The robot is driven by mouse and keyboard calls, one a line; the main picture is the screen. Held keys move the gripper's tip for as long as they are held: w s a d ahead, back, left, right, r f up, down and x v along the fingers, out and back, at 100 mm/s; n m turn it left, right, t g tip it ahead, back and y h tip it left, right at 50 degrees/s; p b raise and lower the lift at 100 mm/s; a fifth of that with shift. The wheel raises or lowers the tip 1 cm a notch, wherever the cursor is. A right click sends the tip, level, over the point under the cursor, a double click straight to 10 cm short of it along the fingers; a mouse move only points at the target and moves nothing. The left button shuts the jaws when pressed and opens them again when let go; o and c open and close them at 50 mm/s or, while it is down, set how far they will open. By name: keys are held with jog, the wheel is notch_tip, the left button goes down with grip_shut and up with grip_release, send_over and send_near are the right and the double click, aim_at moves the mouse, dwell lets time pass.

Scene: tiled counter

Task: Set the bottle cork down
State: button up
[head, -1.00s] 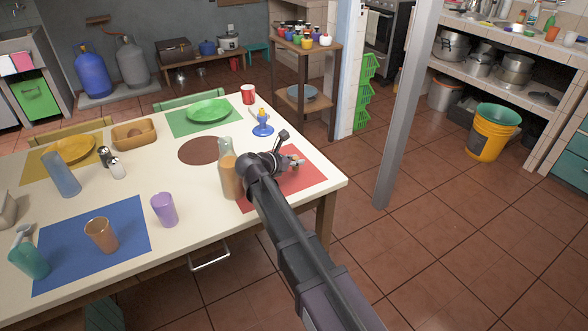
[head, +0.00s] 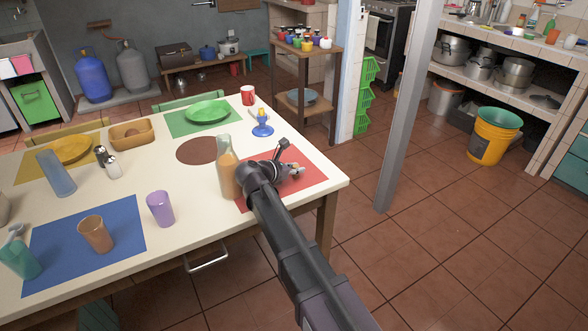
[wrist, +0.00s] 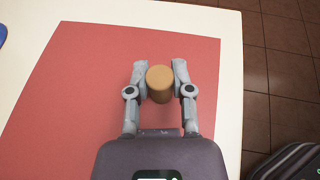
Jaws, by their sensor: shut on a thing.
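The bottle cork (wrist: 160,84) is a short tan cylinder between the two grey fingers in the wrist view. My gripper (wrist: 159,80) is shut on it. The red placemat (wrist: 95,95) lies beneath them, at the table's right corner. In the head view my gripper (head: 291,169) is over the red placemat (head: 310,180), and the cork is too small there to make out clearly. I cannot tell whether the cork touches the mat.
A glass bottle with orange contents (head: 228,172) stands just left of my gripper. A blue and yellow item (head: 262,125) and a red mug (head: 248,95) stand farther back. The table's edge is close on the right, with tiled floor (wrist: 282,60) beyond.

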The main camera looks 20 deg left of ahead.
jog(key=shift+f, duration=0.25)
jog(key=o, duration=0.7)
jog(key=shift+r, duration=0.1)
jog(key=shift+r, duration=0.15)
jog(key=shift+s+r, duration=0.1)
jog(key=shift+s, duration=0.05)
jog(key=p+v, duration=0.4)
jog(key=v, duration=0.7)
jog(key=shift+s+a+r+p, duration=0.15)
jog(key=shift+s+p, duration=0.15)
